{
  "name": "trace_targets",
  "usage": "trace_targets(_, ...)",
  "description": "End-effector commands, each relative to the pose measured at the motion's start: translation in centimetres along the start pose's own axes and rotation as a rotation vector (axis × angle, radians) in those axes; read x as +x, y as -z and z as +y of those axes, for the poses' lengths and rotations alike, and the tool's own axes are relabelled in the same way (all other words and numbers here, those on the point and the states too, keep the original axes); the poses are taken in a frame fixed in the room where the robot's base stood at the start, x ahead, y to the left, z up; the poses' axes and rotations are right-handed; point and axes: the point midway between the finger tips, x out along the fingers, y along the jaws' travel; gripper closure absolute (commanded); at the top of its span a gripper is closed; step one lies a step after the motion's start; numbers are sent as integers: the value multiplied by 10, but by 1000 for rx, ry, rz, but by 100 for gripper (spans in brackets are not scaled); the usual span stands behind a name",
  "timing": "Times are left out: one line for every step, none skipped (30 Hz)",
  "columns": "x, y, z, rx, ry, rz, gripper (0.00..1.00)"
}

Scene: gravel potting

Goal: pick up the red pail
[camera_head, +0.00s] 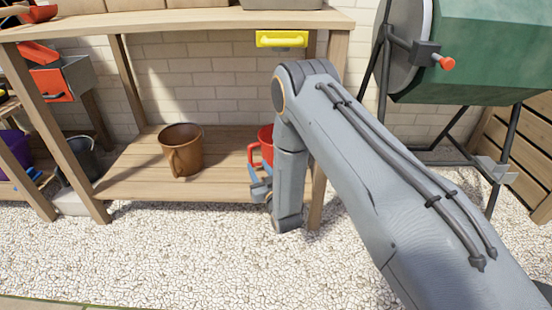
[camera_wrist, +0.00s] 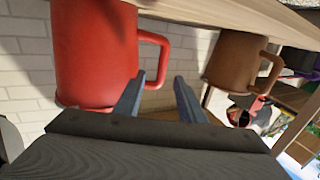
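The red pail (camera_head: 264,146) stands on the lower wooden shelf, partly hidden behind my arm in the head view. It has a side handle and fills the upper left of the wrist view (camera_wrist: 95,50). My gripper (camera_head: 257,172) is low at the shelf's front edge, just in front of the pail. In the wrist view, its two blue-grey fingers (camera_wrist: 158,90) are apart with a gap between them. The pail's handle (camera_wrist: 160,55) shows just beyond the fingertips, roughly in line with the gap. Nothing is held. I cannot tell whether a finger touches the pail.
A brown pail (camera_head: 181,150) stands on the same lower shelf (camera_head: 125,180), to the left. A table leg (camera_head: 318,200) is close to my arm's right. The yellow handle (camera_head: 282,39) hangs under the tabletop. A green drum (camera_head: 480,50) stands right. Gravel in front is clear.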

Motion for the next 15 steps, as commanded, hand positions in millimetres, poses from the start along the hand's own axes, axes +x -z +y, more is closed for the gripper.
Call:
trace_targets(6, -1, 0, 0, 0, 2, 64)
trace_targets(9, -1, 0, 0, 0, 2, 64)
trace_targets(12, -1, 0, 0, 0, 1, 64)
trace_targets(14, -1, -1, 0, 0, 0, 64)
trace_targets(16, -1, -1, 0, 0, 0, 64)
trace_targets(19, -2, -1, 0, 1, 1, 64)
trace_targets(22, -2, -2, 0, 1, 1, 64)
trace_targets(26, -3, -2, 0, 1, 1, 64)
trace_targets(31, -3, -3, 0, 1, 1, 64)
trace_targets(34, -4, -3, 0, 1, 1, 64)
trace_targets(38, -4, -4, 0, 0, 1, 64)
trace_targets(42, -5, -4, 0, 0, 0, 64)
trace_targets(45, -5, -4, 0, 0, 0, 64)
trace_targets(49, -4, -4, 0, -1, 1, 64)
trace_targets(54, -4, -4, 0, -1, 1, 64)
